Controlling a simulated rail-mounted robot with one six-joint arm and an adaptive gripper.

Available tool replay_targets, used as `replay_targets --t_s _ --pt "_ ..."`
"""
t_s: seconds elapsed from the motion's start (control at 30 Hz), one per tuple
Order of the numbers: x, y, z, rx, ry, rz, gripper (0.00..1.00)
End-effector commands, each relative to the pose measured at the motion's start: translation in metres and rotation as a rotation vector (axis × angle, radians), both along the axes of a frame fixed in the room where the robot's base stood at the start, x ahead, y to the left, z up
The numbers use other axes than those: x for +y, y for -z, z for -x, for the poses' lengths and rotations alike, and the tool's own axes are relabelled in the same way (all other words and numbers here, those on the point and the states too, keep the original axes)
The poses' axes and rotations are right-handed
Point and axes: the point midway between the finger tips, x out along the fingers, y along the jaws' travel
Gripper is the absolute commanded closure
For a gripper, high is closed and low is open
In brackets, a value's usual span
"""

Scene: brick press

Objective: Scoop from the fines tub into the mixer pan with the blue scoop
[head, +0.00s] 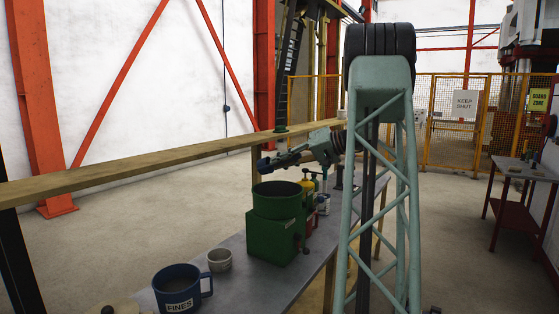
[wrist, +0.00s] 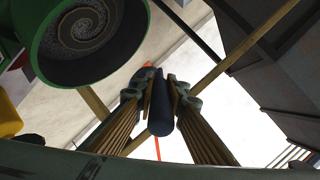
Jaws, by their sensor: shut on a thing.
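The fines tub (head: 180,288), a blue mug-like tub with a FINES label, stands on the bench at the near left; its contents are not clear. The mixer pan (head: 277,191) is the dark round bowl on the green mixer (head: 275,236). The wrist view shows a grey spiral inside the pan (wrist: 80,30) at upper left. My gripper (head: 290,158) is above the pan in the head view. It is shut on the dark blue scoop (head: 263,165), whose handle (wrist: 160,115) lies between the fingers (wrist: 159,98). The scoop's bowl and any load cannot be made out.
A small grey cup (head: 219,260) stands between the tub and the mixer. Yellow and red items (head: 312,190) stand close behind the mixer. A wooden rail (head: 150,171) runs behind the bench (head: 225,285). A green lattice column (head: 378,200) stands at right.

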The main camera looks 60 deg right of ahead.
Motion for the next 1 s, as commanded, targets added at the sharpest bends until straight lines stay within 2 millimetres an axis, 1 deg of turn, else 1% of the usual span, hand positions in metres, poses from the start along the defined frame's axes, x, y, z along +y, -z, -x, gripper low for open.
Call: replay_targets --t_s 0.03,0.1,1.0 --pt "0.0002 -0.0036 -0.001 0.008 0.0 0.001 1.0" --pt "0.0006 -0.0042 -0.0019 0.02 0.0 0.004 1.0" --pt "0.0024 -0.0092 -0.0098 0.176 -0.002 0.037 1.0"
